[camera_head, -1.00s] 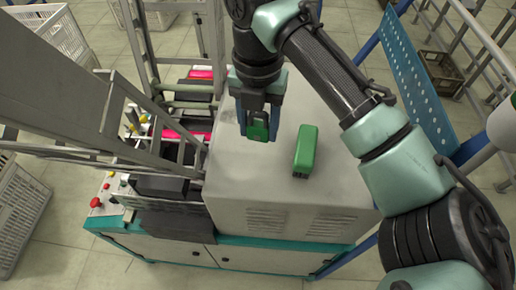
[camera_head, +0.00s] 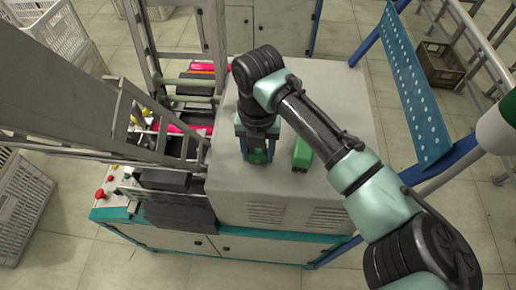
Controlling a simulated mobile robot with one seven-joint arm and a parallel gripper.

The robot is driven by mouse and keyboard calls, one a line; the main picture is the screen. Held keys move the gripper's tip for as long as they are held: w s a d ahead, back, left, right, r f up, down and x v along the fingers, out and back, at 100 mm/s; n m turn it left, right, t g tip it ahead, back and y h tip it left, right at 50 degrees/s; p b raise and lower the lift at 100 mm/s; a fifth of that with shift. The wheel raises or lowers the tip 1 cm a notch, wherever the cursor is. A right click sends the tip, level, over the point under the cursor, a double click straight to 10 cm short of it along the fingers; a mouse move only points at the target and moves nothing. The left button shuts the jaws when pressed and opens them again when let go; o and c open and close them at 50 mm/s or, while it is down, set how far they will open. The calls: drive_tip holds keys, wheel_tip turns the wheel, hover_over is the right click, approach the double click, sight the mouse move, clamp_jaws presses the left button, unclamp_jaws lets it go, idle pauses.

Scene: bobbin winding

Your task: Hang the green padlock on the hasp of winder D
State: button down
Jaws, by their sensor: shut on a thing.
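My gripper (camera_head: 257,155) points down over the front left part of a grey machine housing (camera_head: 330,100). It is shut on a small green thing, which looks like the green padlock (camera_head: 257,157). The fingers and arm hide much of it, and its shackle cannot be made out. I cannot tell whether it touches the housing. No hasp can be made out, and no letter on the machine is readable, so I cannot tell whether this is winder D.
A green block-shaped thing (camera_head: 302,152) lies on the housing just right of my gripper. A grey metal frame (camera_head: 125,105) rises at the left. A red button (camera_head: 99,194) sits on the machine's left end. A blue perforated panel (camera_head: 413,90) stands at the right.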

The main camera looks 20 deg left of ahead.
drive_tip(key=shift+c, duration=1.4)
unclamp_jaws()
drive_tip(key=shift+f, duration=0.1)
wheel_tip(320, 180, up, 12)
drive_tip(key=shift+r+b, duration=0.2)
drive_tip(key=shift+b, duration=0.65)
